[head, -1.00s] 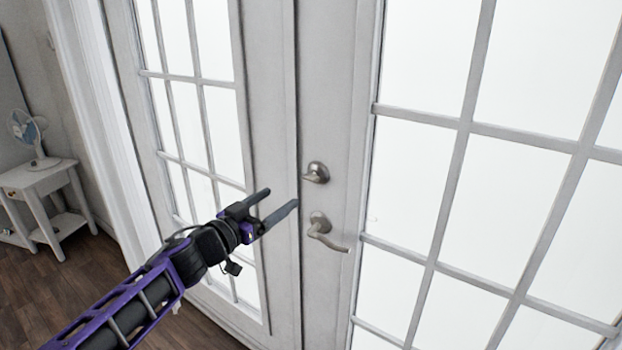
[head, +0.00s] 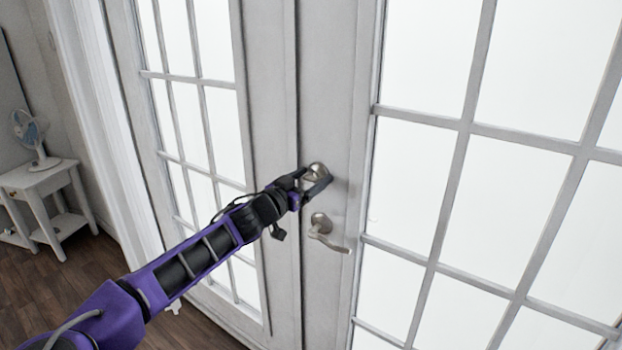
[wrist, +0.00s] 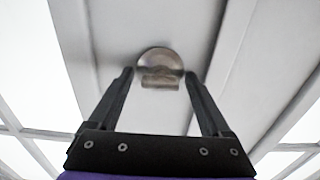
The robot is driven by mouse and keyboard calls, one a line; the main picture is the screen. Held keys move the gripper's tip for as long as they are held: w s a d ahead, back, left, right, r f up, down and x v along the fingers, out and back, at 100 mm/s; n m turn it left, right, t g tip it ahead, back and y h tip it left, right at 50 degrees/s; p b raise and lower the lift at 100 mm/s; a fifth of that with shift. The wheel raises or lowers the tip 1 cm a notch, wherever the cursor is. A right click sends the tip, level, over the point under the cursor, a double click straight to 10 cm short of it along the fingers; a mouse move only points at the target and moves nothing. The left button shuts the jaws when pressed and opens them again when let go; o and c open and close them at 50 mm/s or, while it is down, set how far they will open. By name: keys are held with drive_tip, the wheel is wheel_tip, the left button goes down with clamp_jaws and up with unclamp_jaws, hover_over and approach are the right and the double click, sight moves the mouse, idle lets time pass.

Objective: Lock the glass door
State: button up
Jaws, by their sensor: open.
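The glass double door (head: 336,90) is white-framed with several panes, and its two leaves look closed. A round metal lock with a thumb-turn (head: 317,170) sits on the right leaf, above a lever handle (head: 326,232). My gripper (head: 314,180) is at the lock in the head view and partly covers it. In the wrist view, the lock (wrist: 160,66) lies just beyond my open fingertips (wrist: 158,72), between them, with its thumb-turn lying crosswise. The fingers stand to its left and right with gaps; I cannot tell whether they touch it.
The lever handle sticks out to the right just below my gripper. A small white table (head: 45,183) with a fan (head: 32,135) stands far left. The wooden floor (head: 85,290) between table and door looks clear.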

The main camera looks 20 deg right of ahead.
clamp_jaws()
idle(0.4)
drive_tip(key=n+b, duration=0.1)
drive_tip(key=n, duration=0.2)
drive_tip(key=shift+f+n+b, duration=0.1)
drive_tip(key=shift+n+b, duration=0.2)
drive_tip(key=shift+n, duration=0.1)
drive_tip(key=n, duration=1)
drive_tip(key=shift+w+p, duration=0.1)
drive_tip(key=shift+p, duration=0.2)
drive_tip(key=n+p, duration=0.1)
drive_tip(key=n, duration=0.3)
drive_tip(key=shift+a, duration=0.1)
